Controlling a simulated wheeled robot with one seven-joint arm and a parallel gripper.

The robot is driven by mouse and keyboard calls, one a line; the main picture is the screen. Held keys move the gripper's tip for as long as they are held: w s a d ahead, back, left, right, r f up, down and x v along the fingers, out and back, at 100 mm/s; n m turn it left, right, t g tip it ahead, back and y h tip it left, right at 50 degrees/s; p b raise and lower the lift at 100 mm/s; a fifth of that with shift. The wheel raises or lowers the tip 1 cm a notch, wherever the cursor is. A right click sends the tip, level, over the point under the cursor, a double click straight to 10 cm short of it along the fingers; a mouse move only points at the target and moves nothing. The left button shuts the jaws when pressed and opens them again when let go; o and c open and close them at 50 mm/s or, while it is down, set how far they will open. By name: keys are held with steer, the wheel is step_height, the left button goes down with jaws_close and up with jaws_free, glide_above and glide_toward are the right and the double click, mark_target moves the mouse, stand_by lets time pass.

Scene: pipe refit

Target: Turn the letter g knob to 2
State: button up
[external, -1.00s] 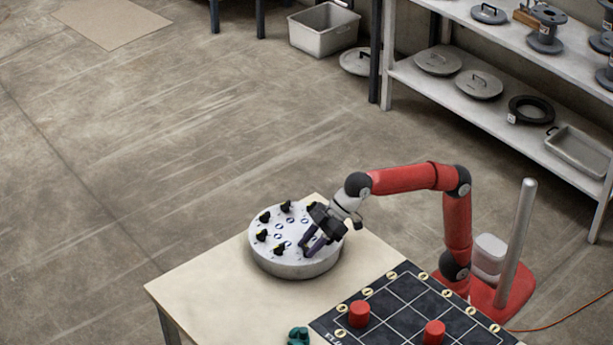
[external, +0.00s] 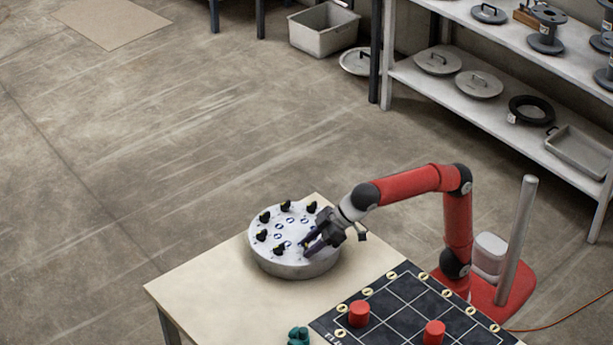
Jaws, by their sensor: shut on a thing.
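A round pale drum (external: 283,266) stands on the table, with several black knobs and blue marks on its white top. Black knobs show at the upper left (external: 265,216), top (external: 286,206), upper right (external: 311,207), left (external: 262,235) and lower left (external: 279,250). My gripper (external: 306,250) reaches in from the right, low over the drum's right front part, and is shut on a knob there. That knob is hidden by the fingers. The letters and numbers are too small to read, so I cannot tell which knob is g or its setting.
The table (external: 215,285) is bare left of the drum. A dark gridded board (external: 400,312) with red cylinders (external: 359,313) (external: 434,332) lies at the front right. A teal object (external: 298,336) sits at the front edge of view. A shelf (external: 480,100) stands behind.

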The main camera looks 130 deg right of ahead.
steer(key=o, duration=1)
steer(key=shift+c, duration=0.2)
steer(key=v, duration=0.7)
steer(key=shift+s+a+r, duration=0.2)
steer(key=shift+s, duration=0.05)
